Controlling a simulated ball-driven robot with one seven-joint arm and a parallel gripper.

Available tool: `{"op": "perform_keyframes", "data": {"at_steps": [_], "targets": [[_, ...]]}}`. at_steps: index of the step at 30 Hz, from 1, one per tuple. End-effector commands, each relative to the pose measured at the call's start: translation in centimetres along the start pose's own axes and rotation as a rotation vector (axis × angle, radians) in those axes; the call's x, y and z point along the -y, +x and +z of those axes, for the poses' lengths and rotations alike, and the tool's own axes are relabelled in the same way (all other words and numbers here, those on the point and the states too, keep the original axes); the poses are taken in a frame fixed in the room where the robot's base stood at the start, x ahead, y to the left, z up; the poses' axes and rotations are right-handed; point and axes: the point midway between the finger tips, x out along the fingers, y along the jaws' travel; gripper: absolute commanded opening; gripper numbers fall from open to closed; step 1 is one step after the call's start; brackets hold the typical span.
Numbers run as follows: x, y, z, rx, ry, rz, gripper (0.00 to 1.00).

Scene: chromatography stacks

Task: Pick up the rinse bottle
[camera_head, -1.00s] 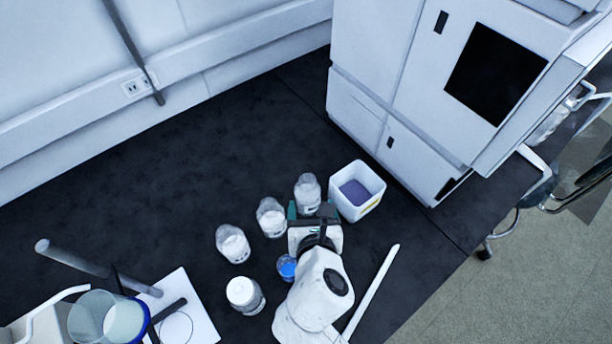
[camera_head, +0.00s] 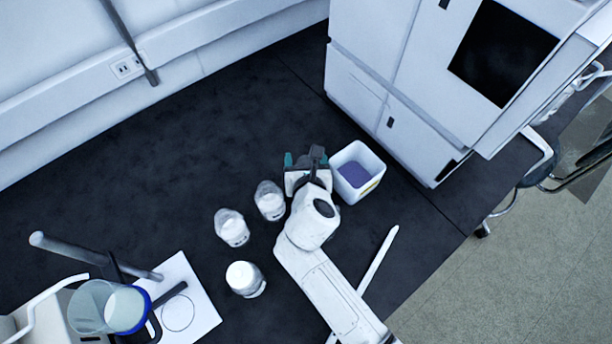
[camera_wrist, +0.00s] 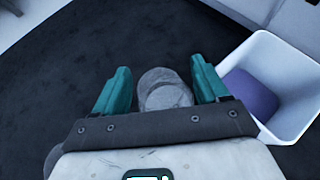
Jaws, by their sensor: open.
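A clear bottle (camera_wrist: 165,92) with a pale grey top, which I take for the rinse bottle, stands between the two teal fingers of my gripper (camera_wrist: 160,70) in the wrist view. The fingers are open on either side of it, with the left one showing a gap and the right one close to its side. In the head view my gripper (camera_head: 305,160) is over that bottle's spot and hides it.
A white square bin (camera_head: 357,172) with purple contents is just right of my gripper. Two clear bottles (camera_head: 270,200) (camera_head: 232,228) and a white-capped bottle (camera_head: 245,279) stand left of my arm. A white rod (camera_head: 378,258) lies to the right. The back left bench is clear.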

Motion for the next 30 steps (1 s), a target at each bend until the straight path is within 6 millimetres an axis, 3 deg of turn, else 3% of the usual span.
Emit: {"op": "perform_keyframes", "data": {"at_steps": [11, 30], "targets": [[0.00, 0.93, -0.02, 0.000, 0.000, 0.001, 0.73], [-0.01, 0.91, -0.05, -0.001, 0.000, 0.001, 0.11]]}}
